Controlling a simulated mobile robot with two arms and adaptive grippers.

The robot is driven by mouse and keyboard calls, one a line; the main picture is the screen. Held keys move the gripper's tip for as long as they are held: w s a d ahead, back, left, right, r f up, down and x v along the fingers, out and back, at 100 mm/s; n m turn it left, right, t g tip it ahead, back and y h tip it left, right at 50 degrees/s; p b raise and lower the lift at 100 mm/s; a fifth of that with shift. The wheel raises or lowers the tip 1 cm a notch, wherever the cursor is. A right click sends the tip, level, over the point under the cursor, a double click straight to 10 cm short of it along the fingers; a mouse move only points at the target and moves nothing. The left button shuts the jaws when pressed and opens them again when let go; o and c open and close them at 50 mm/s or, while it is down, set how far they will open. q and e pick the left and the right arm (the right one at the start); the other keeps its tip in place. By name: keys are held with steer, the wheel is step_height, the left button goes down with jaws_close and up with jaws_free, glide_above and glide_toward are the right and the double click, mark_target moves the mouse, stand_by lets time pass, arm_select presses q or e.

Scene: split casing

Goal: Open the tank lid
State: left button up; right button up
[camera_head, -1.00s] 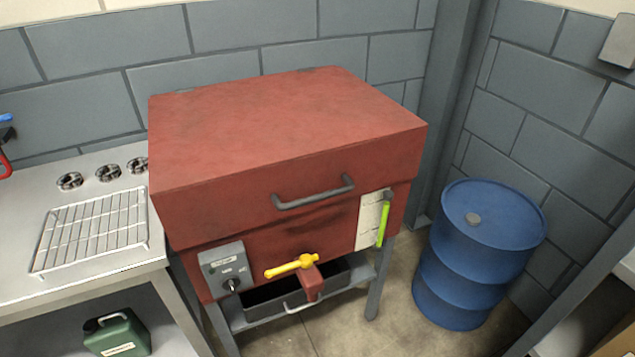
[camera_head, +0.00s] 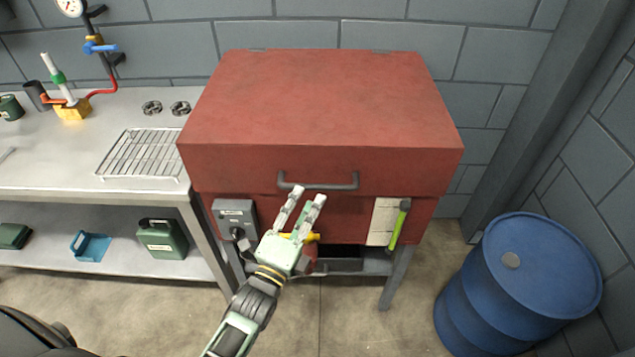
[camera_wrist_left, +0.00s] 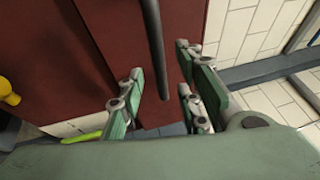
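The red tank (camera_head: 340,215) stands against the wall with its red lid (camera_head: 320,105) shut flat on top. The dark grey lid handle (camera_head: 335,186) is a bar on the lid's front face. My left gripper (camera_head: 307,194) is in front of the tank, its open fingers pointing up near the handle's left part. In the left wrist view, the handle bar (camera_wrist_left: 155,50) runs down between the two spread fingers (camera_wrist_left: 158,100); I see no grip on it. A yellow valve lever (camera_head: 313,237) is partly hidden behind my left gripper. My right gripper is not in view.
A steel bench (camera_head: 60,165) with a wire rack (camera_head: 141,154) stands left. A blue drum (camera_head: 525,285) stands right. The floor in front is open.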

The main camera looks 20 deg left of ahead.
mark_target(318, 187)
arm_select(q)
steer(key=p+x, duration=0.1)
steer(key=x, duration=0.4)
steer(key=shift+w+d+r, duration=0.1)
steer(key=shift+w+d, duration=0.05)
steer(key=shift+w, duration=0.5)
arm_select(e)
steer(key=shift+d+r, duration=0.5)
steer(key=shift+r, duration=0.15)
arm_select(q)
steer(key=c, duration=0.8)
jaws_close()
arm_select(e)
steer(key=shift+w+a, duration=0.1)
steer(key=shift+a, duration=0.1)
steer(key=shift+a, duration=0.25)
